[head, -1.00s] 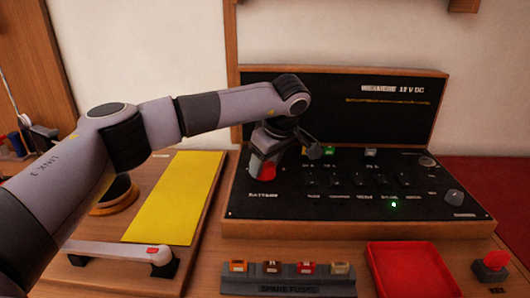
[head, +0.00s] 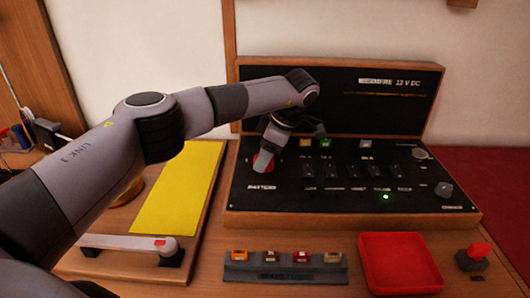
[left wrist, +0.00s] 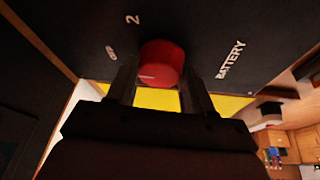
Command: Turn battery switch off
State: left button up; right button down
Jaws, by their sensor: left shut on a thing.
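The red battery switch knob (head: 264,163) sits at the left of the black 12 V DC panel (head: 310,193), above a white "BATTERY" label. In the left wrist view the knob (left wrist: 162,64) lies between the two finger ends, with "OFF" and "2" markings and the word BATTERY around it. My left gripper (left wrist: 158,82) is shut on the knob. In the head view the gripper (head: 271,150) partly covers the knob. The knob's exact setting cannot be told. My right gripper is not in view.
Rows of small switches (head: 327,171) and a lit green lamp (head: 386,197) are on the panel. In front stand a spare fuse rack (head: 285,274), a red tray (head: 400,238) and a red-topped box (head: 474,256). A yellow sheet (head: 180,195) lies at the left.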

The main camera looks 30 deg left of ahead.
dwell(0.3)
pick_arm(q)
jog(key=o, duration=1)
jog(key=shift+o, duration=0.2)
jog(key=v, duration=0.7)
jog(key=shift+b, duration=0.3)
